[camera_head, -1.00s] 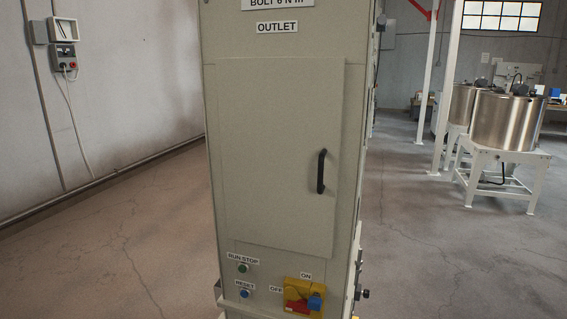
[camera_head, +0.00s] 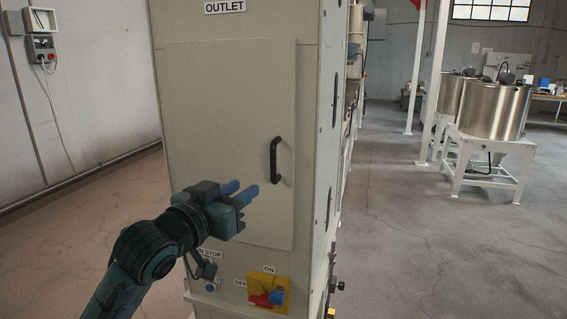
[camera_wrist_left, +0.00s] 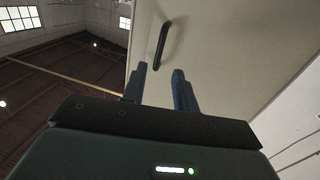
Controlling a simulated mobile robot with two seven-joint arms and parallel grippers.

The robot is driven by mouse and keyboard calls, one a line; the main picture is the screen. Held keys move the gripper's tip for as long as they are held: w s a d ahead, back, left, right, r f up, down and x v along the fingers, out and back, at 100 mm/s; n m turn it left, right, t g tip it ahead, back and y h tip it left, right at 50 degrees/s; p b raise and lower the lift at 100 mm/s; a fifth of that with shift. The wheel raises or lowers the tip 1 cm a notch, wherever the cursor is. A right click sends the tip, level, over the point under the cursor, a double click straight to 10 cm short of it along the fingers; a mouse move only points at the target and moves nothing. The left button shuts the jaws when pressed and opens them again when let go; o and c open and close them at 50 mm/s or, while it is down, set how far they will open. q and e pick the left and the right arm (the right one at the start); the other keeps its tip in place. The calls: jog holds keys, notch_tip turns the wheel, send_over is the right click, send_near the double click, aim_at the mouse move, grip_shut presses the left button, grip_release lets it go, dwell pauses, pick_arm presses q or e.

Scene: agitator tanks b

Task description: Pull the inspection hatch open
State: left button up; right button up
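The inspection hatch (camera_head: 225,110) is a flat beige door on the front of a tall cabinet, under an OUTLET label. It looks shut. Its black bar handle (camera_head: 275,160) is upright near the door's right edge. My left gripper (camera_head: 243,192) is in front of the lower door, below and left of the handle, with its two blue fingers apart and nothing between them. In the left wrist view the handle (camera_wrist_left: 161,45) is beyond the open fingertips (camera_wrist_left: 160,70), not touched. My right gripper is not in view.
Below the hatch are a yellow and red ON/OFF switch (camera_head: 267,292) and small buttons, partly hidden by my left arm. Steel tanks (camera_head: 493,110) on white stands are at the right. The floor right of the cabinet is clear.

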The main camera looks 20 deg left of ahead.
aim_at(272, 162)
pick_arm(q)
jog(key=p+x, duration=0.1)
jog(key=x, duration=0.3)
jog(key=r+x, duration=0.1)
jog(key=x, duration=0.3)
jog(key=p+x, duration=0.1)
jog(key=x, duration=0.4)
jog(key=shift+r+p, duration=0.3)
jog(key=shift+c, duration=0.4)
jog(key=shift+a, duration=0.1)
grip_shut()
